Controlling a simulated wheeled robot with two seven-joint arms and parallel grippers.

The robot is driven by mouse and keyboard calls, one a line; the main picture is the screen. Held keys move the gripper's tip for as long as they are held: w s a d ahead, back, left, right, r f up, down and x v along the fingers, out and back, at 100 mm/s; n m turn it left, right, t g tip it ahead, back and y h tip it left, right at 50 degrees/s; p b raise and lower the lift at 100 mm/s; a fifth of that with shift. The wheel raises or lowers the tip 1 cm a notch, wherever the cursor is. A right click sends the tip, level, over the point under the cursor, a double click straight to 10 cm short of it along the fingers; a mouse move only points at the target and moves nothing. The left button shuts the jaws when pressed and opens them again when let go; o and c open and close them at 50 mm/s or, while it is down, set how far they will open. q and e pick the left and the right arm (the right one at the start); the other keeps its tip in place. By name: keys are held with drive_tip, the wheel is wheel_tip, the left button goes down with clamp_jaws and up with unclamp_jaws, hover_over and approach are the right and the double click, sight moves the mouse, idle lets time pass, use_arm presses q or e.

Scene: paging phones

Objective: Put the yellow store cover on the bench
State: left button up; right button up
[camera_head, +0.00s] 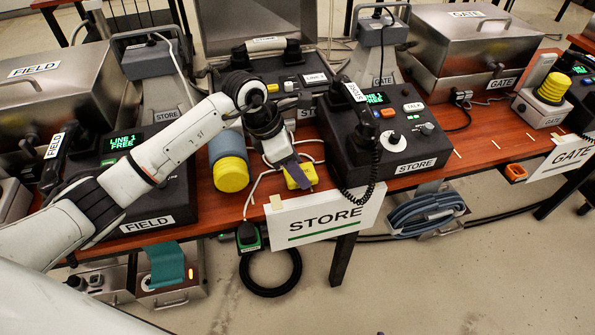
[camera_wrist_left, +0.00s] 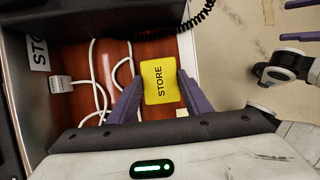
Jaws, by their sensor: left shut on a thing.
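The yellow store cover (camera_head: 306,174) is a small flat yellow piece near the front edge of the wooden bench (camera_head: 455,164), just above the STORE sign. In the left wrist view the cover (camera_wrist_left: 159,82) reads STORE and sits between the purple fingers. My left gripper (camera_head: 291,166) is shut on it. I cannot tell whether the cover touches the bench top. Two purple fingers of my right gripper (camera_wrist_left: 301,20) show apart at the right edge of the left wrist view, cut off by the frame.
The black STORE phone (camera_head: 345,150) stands right of the cover. A blue-grey cylinder with a yellow end (camera_head: 229,160) lies to the left. White cables (camera_wrist_left: 99,85) run over the bench beside the gripper. The STORE sign (camera_head: 325,216) hangs at the front edge.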

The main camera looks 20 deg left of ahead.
use_arm(q)
drive_tip(key=shift+f, duration=0.75)
drive_tip(key=shift+f, duration=0.15)
drive_tip(key=o, duration=1.1)
drive_tip(key=shift+c, duration=0.2)
drive_tip(key=v, duration=1.2)
drive_tip(key=shift+d, duration=0.1)
